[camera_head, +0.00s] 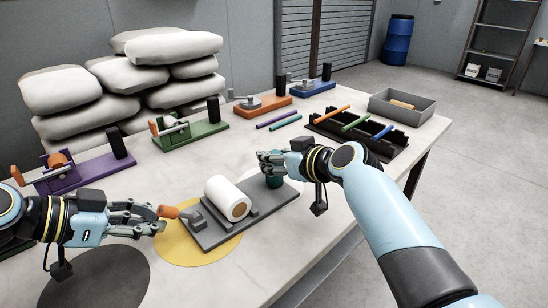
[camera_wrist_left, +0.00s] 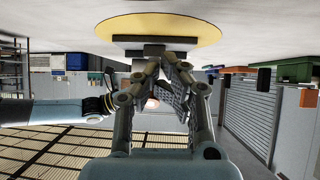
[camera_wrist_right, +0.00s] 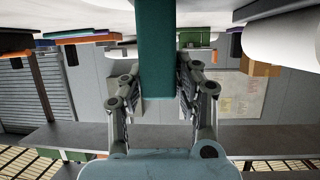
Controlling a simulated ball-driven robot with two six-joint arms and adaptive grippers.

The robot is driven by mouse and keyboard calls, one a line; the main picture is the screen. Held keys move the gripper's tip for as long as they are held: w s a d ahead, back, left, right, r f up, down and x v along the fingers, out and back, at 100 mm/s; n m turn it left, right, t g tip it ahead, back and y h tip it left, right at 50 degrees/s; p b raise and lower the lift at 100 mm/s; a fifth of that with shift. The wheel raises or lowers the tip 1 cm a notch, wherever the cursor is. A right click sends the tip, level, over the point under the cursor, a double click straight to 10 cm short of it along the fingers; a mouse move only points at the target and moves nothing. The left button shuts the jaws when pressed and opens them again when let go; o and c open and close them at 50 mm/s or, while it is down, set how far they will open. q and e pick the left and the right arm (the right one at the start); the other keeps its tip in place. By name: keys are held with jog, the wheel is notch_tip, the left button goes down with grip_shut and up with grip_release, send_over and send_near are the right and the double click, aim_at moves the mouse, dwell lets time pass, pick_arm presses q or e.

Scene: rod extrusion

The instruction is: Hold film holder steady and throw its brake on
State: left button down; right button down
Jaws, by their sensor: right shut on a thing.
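The film holder is a grey base plate (camera_head: 207,238) with a white film roll (camera_head: 225,196) lying on it. Its brake lever has an orange handle (camera_head: 168,212) at the left end, pointing towards my left gripper. My left gripper (camera_head: 160,220) is open, its fingertips at the handle; the orange end also shows between the fingers in the left wrist view (camera_wrist_left: 152,104). My right gripper (camera_head: 270,166) is shut on the teal post (camera_wrist_right: 156,60) at the holder's far right end. The fingers hide part of the post in the head view.
Purple (camera_head: 85,173), green (camera_head: 190,136), orange (camera_head: 262,107) and blue (camera_head: 313,88) holders stand along the back. A black rack (camera_head: 350,140) with coloured rods and a grey bin (camera_head: 402,107) are at right. White sacks (camera_head: 60,90) are piled behind. The front table edge is clear.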

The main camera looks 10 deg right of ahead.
aim_at(166, 207)
pick_arm(q)
jog(key=shift+w+d+r, duration=0.5)
jog(key=shift+d+r, duration=0.2)
jog(key=shift+d, duration=0.1)
jog(key=shift+w+d+r, duration=0.45)
jog(key=shift+d+r, duration=0.25)
jog(key=shift+d, duration=0.1)
jog(key=shift+w+d+r, duration=0.1)
dwell(0.4)
jog(key=shift+s+a+f, duration=0.25)
jog(key=shift+a+f, duration=0.05)
jog(key=shift+f, duration=0.25)
jog(key=v, duration=0.7)
dwell(0.3)
pick_arm(e)
jog(key=c, duration=0.9)
grip_release()
